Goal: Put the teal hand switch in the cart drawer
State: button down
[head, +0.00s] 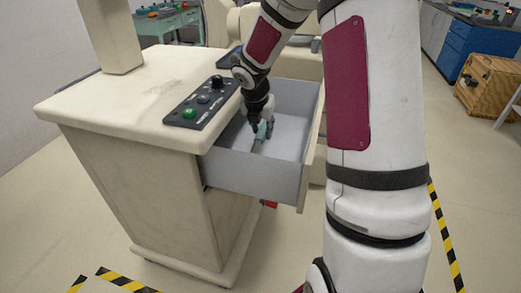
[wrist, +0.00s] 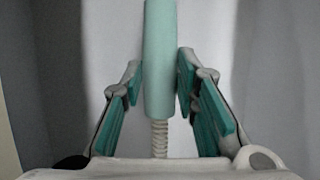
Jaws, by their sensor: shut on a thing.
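The cart drawer (head: 245,178) is pulled open from the right side of the cream cart (head: 130,115). My gripper (head: 263,131) is inside the drawer's outline in the head view, pointing down over its grey floor. In the wrist view my gripper (wrist: 160,90) is shut on the teal hand switch (wrist: 158,50), a long teal grip with a pale coiled cord (wrist: 159,138) at its near end. The switch shows only as a small teal patch in the head view. Whether it touches the drawer floor I cannot tell.
A dark control panel (head: 203,101) with a green button lies on the cart top beside the drawer. A post (head: 108,35) rises from the cart top. The drawer front (head: 312,150) stands close to my arm. A wooden crate (head: 487,85) and blue cabinet (head: 470,48) are far right.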

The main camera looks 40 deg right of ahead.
jog(key=shift+f+b, duration=1.3)
jog(key=shift+f, duration=2.1)
jog(key=shift+f, duration=0.2)
jog(key=c, duration=1.2)
grip_release()
jog(key=shift+c, duration=0.2)
jog(key=shift+r, duration=0.1)
